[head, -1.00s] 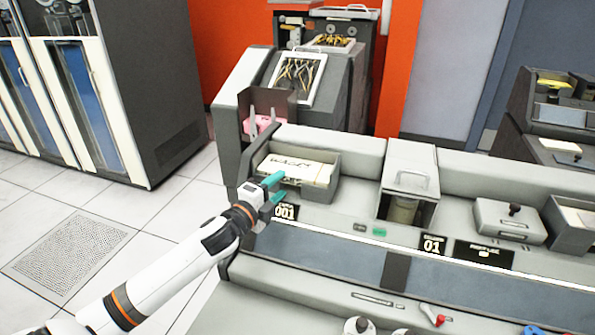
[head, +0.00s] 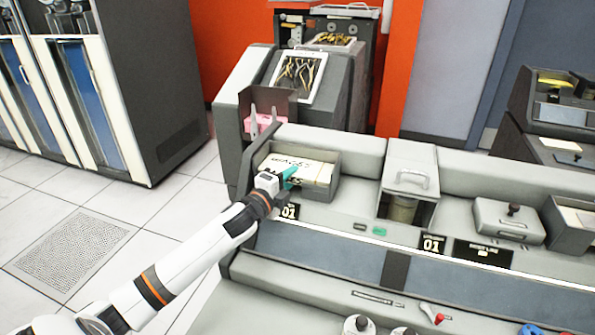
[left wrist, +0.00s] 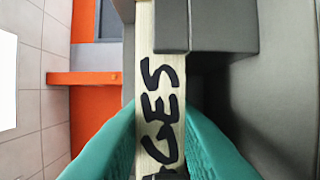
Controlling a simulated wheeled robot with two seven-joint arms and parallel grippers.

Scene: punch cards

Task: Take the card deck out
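The card deck (head: 300,168) is pale with black hand lettering along its edge. It lies in the open grey tray (head: 331,180) at the left end of the console. My left gripper (head: 289,177), with teal fingers, is at the deck's near left end. In the left wrist view the fingers stand on either side of the lettered deck (left wrist: 163,95), with no clear gap showing. I cannot tell whether they press on it. The gripper and wrist hide part of the deck in the head view. My right gripper is not in view.
A lidded grey bin (head: 408,180) stands right of the tray on the console. Further right are a handled box (head: 508,222) and another card tray (head: 570,222). A brown upright panel (head: 268,103) rises behind the tray. Open floor lies left of the console.

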